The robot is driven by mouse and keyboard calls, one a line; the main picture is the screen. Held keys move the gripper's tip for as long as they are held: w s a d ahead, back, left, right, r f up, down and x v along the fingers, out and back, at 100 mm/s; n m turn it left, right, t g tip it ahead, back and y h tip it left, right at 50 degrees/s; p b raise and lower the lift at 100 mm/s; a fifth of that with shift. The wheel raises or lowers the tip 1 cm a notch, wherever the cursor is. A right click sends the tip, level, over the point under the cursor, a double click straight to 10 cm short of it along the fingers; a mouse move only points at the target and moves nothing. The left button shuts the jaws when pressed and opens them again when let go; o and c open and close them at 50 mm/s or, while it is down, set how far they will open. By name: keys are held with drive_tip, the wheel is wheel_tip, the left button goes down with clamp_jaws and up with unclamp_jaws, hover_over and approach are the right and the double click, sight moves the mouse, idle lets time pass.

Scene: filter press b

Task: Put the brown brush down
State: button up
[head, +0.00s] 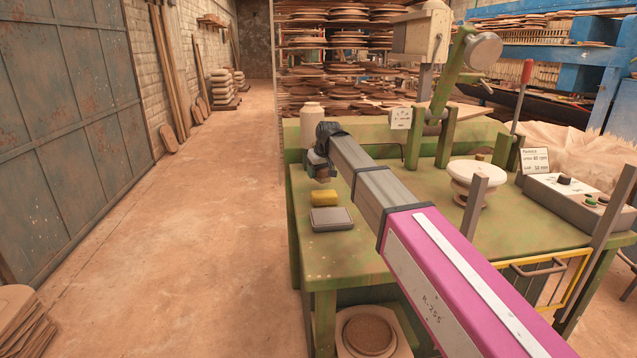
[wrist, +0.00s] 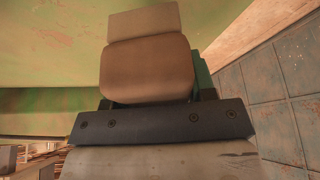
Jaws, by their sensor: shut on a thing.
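My gripper (head: 318,163) is at the far left part of the green workbench (head: 350,261), at the end of my outstretched arm. It is shut on the brown brush (wrist: 147,72), which fills the middle of the wrist view, with a paler section at its top. In the head view only a small brown piece of the brush (head: 323,174) shows below the gripper. I cannot tell whether the brush touches the bench top.
A yellow sponge (head: 324,198) and a grey box (head: 331,219) lie on the bench just in front of my gripper. A pale jar (head: 313,121) stands behind it. A white round-topped piece (head: 476,180) and a control box (head: 577,200) are farther right.

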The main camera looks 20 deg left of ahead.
sight(319, 188)
drive_tip(key=shift+f, duration=2.05)
drive_tip(key=shift+f, duration=0.25)
drive_tip(key=o, duration=0.9)
drive_tip(key=shift+d, duration=0.1)
drive_tip(key=shift+f, duration=0.1)
drive_tip(key=shift+s+f, duration=0.1)
drive_tip(key=shift+s, duration=0.05)
drive_tip(key=shift+r, duration=0.4)
drive_tip(key=v, duration=1.2)
